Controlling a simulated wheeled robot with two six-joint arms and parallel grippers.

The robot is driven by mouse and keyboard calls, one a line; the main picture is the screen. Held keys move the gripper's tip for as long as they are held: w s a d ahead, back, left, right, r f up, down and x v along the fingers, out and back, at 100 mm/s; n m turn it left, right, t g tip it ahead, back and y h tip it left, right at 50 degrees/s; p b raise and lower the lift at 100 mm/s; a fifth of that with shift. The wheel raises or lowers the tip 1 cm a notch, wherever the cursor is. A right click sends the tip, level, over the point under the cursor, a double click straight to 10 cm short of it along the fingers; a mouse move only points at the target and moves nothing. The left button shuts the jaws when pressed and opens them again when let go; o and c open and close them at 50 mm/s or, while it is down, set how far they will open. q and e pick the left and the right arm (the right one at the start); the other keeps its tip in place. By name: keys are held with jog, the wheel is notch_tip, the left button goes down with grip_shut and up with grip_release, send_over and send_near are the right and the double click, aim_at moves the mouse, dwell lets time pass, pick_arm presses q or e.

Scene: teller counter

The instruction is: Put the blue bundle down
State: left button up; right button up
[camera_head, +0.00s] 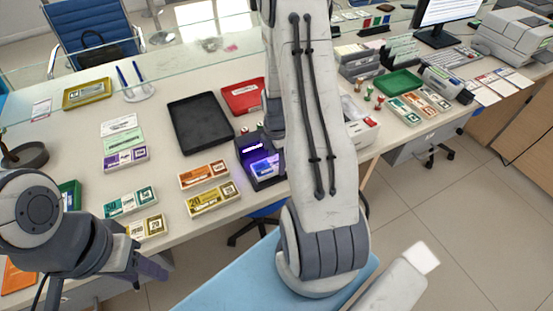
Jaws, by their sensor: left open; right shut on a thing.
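The blue bundle (264,168) is at the dark, purple-lit device (247,150) in the middle of the counter. My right gripper (277,148) points down at the bundle's right end and is shut on it. My own arm hides much of this gripper, and I cannot tell whether the bundle touches the device's floor. My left gripper (150,267) is open and empty at the lower left, in front of the counter's near edge and away from the bundle.
An empty black tray (200,125) and a red tray (240,97) lie behind the device. Orange (203,174) and yellow (212,199) bundles lie to its left, with more bundles further left. A glass screen runs along the back.

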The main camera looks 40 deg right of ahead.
aim_at(277, 163)
jog(key=shift+f, duration=0.15)
jog(key=o, duration=1.4)
jog(key=shift+c, duration=0.2)
notch_tip(277, 163, up, 12)
jog(key=shift+r, duration=0.2)
jog(key=s+a+r+m, duration=0.1)
jog(key=a+r+m, duration=0.15)
jog(key=a, duration=0.75)
jog(key=s+a+r+m, duration=0.1)
jog(key=a+r, duration=0.2)
jog(key=a, duration=0.6)
jog(key=s+a+r+m, duration=0.1)
jog(key=s+a+m, duration=0.1)
jog(key=s+a, duration=0.4)
jog(key=s+a+r+m+y, duration=0.1)
jog(key=s+a+r+m, duration=0.1)
jog(key=s+a, duration=0.4)
jog(key=shift+s+r+m, duration=0.15)
jog(key=shift+s+m, duration=0.2)
jog(key=shift+s, duration=0.85)
